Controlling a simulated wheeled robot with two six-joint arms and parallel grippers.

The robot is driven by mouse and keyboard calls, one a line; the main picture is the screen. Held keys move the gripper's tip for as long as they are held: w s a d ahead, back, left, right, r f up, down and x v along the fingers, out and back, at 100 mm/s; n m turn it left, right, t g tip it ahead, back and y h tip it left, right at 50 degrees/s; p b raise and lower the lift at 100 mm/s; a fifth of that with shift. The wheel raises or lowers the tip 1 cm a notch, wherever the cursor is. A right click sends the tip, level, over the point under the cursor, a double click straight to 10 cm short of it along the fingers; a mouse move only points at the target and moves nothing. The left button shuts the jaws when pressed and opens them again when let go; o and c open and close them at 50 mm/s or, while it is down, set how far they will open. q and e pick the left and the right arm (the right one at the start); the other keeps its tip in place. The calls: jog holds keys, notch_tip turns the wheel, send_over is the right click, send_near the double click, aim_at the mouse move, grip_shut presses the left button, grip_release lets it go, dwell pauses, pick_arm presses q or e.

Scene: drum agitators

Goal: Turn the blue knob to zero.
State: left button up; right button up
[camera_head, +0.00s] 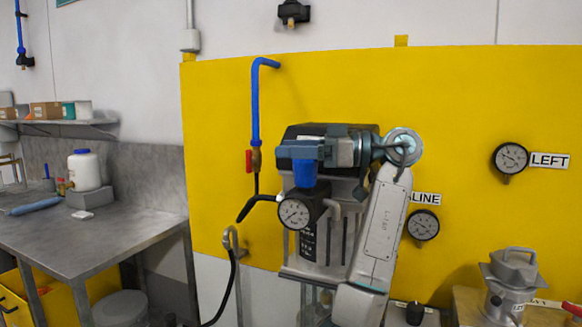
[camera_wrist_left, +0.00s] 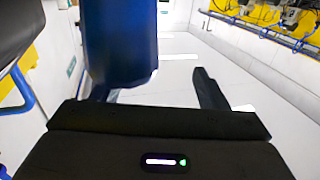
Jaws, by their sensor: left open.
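The blue knob (camera_head: 305,176) sits above a round white-faced gauge (camera_head: 294,213) in the head view. The gauge's reading is too small to tell. My left gripper (camera_head: 298,151) is open at the top of the knob, its dark parts covering some of it. In the left wrist view the knob (camera_wrist_left: 120,45) looms large, left of the middle and close to the left finger, which is mostly hidden. A clear gap separates it from the right finger (camera_wrist_left: 209,90). I cannot tell whether anything touches. My right gripper is not in view.
A yellow panel (camera_head: 225,110) stands behind, with a blue pipe and red valve (camera_head: 250,161) left of the knob. Two more gauges (camera_head: 511,158) (camera_head: 423,225) hang at the right. A metal table (camera_head: 100,230) stands at the left. A metal pot (camera_head: 511,280) sits at lower right.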

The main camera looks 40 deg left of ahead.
pick_arm(q)
jog(key=s+d+r+b, duration=0.1)
jog(key=s+d+b, duration=0.2)
jog(key=s+d, duration=0.4)
jog(key=shift+s+r+b, duration=0.2)
jog(key=shift+s+b, duration=0.1)
jog(key=shift+s, duration=1.65)
pick_arm(e)
jog(key=w+a+r, duration=0.1)
jog(key=w+r, duration=0.4)
jog(key=w, duration=0.5)
jog(key=shift+w+r, duration=0.15)
jog(key=shift+w, duration=0.15)
pick_arm(q)
jog(key=shift+d, duration=0.1)
